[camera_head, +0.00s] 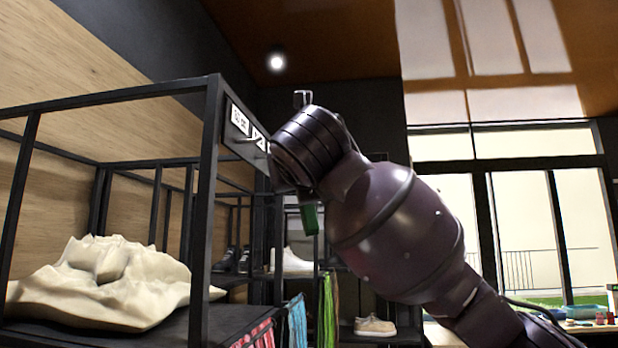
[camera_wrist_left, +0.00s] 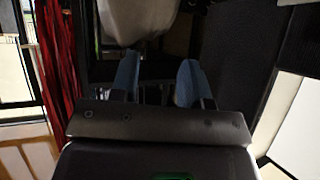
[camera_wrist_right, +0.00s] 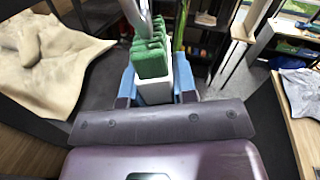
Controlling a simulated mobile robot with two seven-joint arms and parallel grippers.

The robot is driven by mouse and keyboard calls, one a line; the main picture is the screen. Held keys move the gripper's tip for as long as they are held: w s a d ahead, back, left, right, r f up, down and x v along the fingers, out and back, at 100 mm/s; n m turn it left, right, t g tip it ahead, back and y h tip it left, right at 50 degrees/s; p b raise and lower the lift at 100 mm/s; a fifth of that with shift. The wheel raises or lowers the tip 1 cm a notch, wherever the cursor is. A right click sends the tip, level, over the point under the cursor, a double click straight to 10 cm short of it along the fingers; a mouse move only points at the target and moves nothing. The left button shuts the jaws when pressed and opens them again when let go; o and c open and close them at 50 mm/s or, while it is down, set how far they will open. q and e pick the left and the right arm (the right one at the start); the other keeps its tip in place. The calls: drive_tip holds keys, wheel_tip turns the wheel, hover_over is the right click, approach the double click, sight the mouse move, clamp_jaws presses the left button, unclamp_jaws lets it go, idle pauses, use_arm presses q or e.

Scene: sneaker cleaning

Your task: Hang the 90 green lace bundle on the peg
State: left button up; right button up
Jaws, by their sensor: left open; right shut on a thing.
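The green lace bundle (camera_wrist_right: 153,57) is in my right gripper (camera_wrist_right: 158,85), with a white block or wrap at its lower part between the blue fingertips. In the head view only a small green piece (camera_head: 309,217) shows below my right wrist, which hides the fingers. A metal rod, seemingly the peg (camera_wrist_right: 136,16), reaches the top of the bundle in the right wrist view; I cannot tell whether it passes through the laces. In the head view a metal peg (camera_head: 246,139) sticks out by labels on the rack's rail. My left gripper (camera_wrist_left: 157,82) is open and empty, outside the head view.
A black-framed rack (camera_head: 212,150) stands at left with a crumpled cream cloth (camera_head: 105,280) on its shelf. Red, blue and green laces (camera_head: 328,305) hang lower down. A tan shoe (camera_head: 375,326) sits on a shelf behind. Red strands (camera_wrist_left: 58,60) hang beside my left gripper.

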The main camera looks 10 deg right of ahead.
drive_tip(key=w+a+f+p, duration=0.1)
drive_tip(key=w+a, duration=0.1)
drive_tip(key=a, duration=0.4)
drive_tip(key=shift+a+f, duration=0.2)
drive_tip(key=shift+a, duration=0.2)
idle(0.7)
drive_tip(key=shift+w, duration=0.1)
idle(0.4)
drive_tip(key=o, duration=1)
drive_tip(key=s+b, duration=0.2)
drive_tip(key=s, duration=0.8)
drive_tip(key=shift+s+a+b, duration=0.3)
drive_tip(key=shift+s, duration=0.1)
